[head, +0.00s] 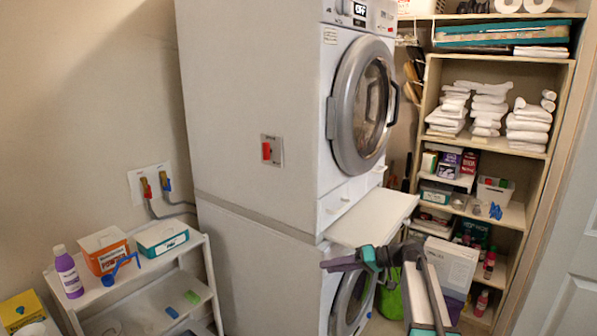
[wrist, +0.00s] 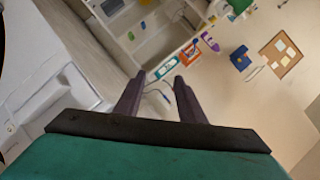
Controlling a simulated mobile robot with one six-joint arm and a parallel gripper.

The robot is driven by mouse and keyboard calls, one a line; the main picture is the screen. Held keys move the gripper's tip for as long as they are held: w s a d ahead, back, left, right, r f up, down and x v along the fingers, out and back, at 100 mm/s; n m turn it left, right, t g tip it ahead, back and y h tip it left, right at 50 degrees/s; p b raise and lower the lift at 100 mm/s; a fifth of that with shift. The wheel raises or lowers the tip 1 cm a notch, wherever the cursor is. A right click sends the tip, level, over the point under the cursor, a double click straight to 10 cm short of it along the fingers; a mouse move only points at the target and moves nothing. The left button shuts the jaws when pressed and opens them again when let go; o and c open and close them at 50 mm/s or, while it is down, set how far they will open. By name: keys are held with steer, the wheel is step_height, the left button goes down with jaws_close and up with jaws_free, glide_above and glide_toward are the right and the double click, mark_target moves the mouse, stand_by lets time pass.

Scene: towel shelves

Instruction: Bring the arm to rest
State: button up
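My gripper (head: 337,264) is in the head view in front of the stacked machines, just below the white pull-out shelf. Its dark fingers point left. In the wrist view my gripper (wrist: 160,78) has its two fingers spread apart with nothing held between them. My arm rises from the bottom right of the head view, bent, with teal and grey links. The gripper's exact distance from the lower machine is hard to tell.
Stacked washer and dryer (head: 262,90) stand in the middle. A white pull-out shelf (head: 372,218) juts out above my gripper. Shelves with folded white towels (head: 490,105) are at right. A low white rack (head: 140,292) with bottles and boxes is at left.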

steer(key=s+a+f+m+g+h+b, duration=0.1)
steer(key=s+a+f+g+h, duration=0.1)
steer(key=s+f, duration=0.9)
steer(key=s+a+f+m+g+h+b, duration=0.1)
steer(key=s+a+f+g, duration=0.15)
steer(key=s+f, duration=0.85)
steer(key=s+a+f+g+h+b, duration=0.1)
steer(key=s+a+f+g+h, duration=0.3)
steer(key=f, duration=1.3)
steer(key=s+d+f+g+h, duration=0.1)
steer(key=s+d+f, duration=0.2)
steer(key=s+f, duration=0.5)
steer(key=s+d+f+h, duration=0.1)
steer(key=s+d+f, duration=0.2)
steer(key=s, duration=0.9)
steer(key=s+d+f+m+h, duration=0.1)
steer(key=s+d+h, duration=0.3)
steer(key=d, duration=0.4)
steer(key=shift+s+d+f+m, duration=0.15)
steer(key=shift+s+d+m, duration=0.1)
steer(key=shift+s+m, duration=0.35)
steer(key=shift+c, duration=0.6)
